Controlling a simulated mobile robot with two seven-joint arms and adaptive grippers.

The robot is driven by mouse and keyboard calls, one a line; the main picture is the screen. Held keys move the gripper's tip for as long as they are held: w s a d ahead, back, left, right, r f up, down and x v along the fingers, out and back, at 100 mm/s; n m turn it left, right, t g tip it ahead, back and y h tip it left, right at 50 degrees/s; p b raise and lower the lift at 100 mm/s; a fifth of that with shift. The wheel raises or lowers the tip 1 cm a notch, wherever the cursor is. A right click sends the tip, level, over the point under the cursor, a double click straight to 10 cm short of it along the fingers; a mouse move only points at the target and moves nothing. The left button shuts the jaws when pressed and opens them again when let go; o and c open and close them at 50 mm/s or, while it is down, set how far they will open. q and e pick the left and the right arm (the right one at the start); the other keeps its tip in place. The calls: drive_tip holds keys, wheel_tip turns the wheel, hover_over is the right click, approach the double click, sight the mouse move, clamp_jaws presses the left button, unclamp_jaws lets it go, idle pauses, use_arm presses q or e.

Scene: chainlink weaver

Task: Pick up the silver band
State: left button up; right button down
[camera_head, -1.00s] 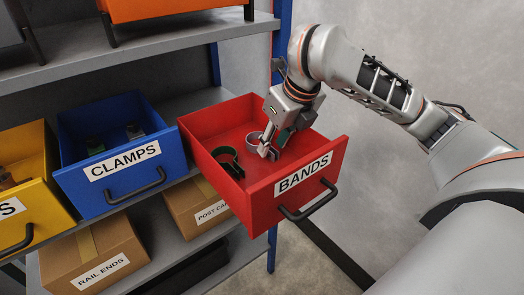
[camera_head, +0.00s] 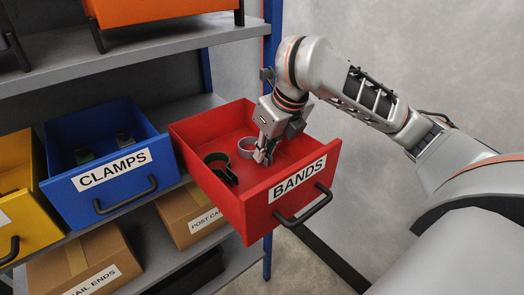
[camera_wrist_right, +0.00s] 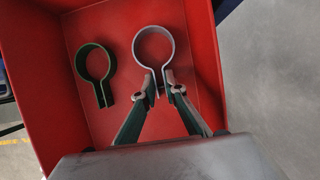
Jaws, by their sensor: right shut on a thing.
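The silver band (camera_head: 247,147) is in the red drawer (camera_head: 210,188) labelled BANDS. It also shows in the right wrist view (camera_wrist_right: 153,34), its ring ahead of the fingers and its two tabs between the fingertips. My right gripper (camera_head: 262,158) reaches down into the drawer and is shut on the tabs of the silver band. In the right wrist view my right gripper (camera_wrist_right: 162,88) has one finger on each side of the tabs. I cannot tell whether the band touches the drawer floor. My left gripper is not in view.
A green band (camera_head: 217,164) lies in the drawer left of the silver one. The drawer walls surround my gripper, with a black handle (camera_head: 304,208) in front. A blue CLAMPS drawer (camera_head: 70,188) stands to the left, and a shelf (camera_head: 130,40) lies above.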

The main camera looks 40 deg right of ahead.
wheel_tip(320, 180, up, 20)
drive_tip(key=p, duration=0.8)
idle(0.4)
